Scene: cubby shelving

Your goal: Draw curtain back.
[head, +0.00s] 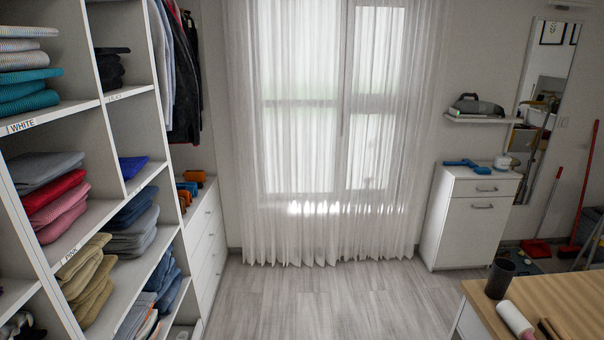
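A sheer white curtain (300,215) hangs in front of a tall window (300,80) at the back wall, in the middle of the head view. It is drawn across the whole window, and its hem hangs close to the floor. The window frame shows through the cloth. The top of the curtain and its rail are cut off by the frame. Neither of my grippers is in view.
Cubby shelving (90,215) with folded clothes stands at left, with a low drawer unit (205,235) beyond it. A white cabinet (470,225) stands right of the curtain. A wooden-topped table (560,295) is front right. The grey floor (330,295) between is clear.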

